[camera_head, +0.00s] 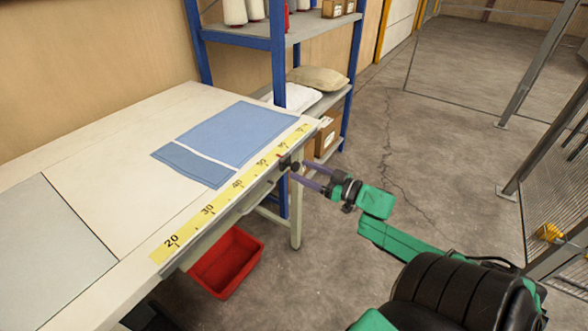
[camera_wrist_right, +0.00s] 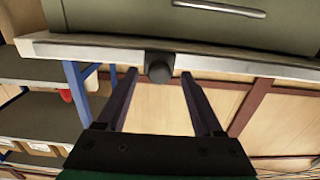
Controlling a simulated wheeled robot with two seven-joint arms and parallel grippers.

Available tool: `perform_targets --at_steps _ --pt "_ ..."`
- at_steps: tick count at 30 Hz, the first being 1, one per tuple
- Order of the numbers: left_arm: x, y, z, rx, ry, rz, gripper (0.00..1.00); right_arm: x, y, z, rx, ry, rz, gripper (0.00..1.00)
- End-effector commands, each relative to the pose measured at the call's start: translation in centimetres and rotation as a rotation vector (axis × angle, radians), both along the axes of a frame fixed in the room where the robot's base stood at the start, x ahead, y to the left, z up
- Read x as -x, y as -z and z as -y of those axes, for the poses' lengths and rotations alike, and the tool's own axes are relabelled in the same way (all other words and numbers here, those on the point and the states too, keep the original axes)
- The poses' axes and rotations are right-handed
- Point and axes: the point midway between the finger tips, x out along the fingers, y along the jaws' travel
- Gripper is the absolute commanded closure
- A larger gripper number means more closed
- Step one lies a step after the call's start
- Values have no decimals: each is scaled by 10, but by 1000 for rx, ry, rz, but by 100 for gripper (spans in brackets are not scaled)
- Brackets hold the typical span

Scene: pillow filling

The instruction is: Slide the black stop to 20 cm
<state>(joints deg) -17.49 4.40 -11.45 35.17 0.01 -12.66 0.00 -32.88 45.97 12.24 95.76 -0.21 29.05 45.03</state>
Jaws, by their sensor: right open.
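The black stop (camera_head: 289,163) sits on the table's front edge, at the yellow ruler (camera_head: 222,199), beyond the 50 mark and well away from the 20 mark at the near end. In the right wrist view its round black knob (camera_wrist_right: 159,67) shows at the table edge. My right gripper (camera_head: 304,176) is open, its two fingers pointing at the stop. In the wrist view the fingers stand on either side of the knob's line, with the knob just past the fingertips and gaps on both sides. My left gripper is not in view.
Two blue cloth pieces (camera_head: 238,132) lie flat on the table (camera_head: 110,190) behind the ruler. A red bin (camera_head: 228,262) is under the table edge. A blue-framed shelf (camera_head: 278,60) stands at the far end. The floor right of the table is open.

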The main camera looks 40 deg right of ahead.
Motion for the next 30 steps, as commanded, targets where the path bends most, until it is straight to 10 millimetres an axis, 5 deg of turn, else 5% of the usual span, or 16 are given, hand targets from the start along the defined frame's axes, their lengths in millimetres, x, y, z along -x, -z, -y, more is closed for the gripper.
perform_targets --at_steps 6,14,20,30 --pt "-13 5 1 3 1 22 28 -32 0 -9 1 1 1 32" --pt "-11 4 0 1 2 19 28 -34 1 -10 1 2 -2 32" --pt "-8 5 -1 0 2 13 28 -34 1 -10 1 2 -2 100" --pt "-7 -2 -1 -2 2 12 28 -32 -1 -16 0 2 -2 100"
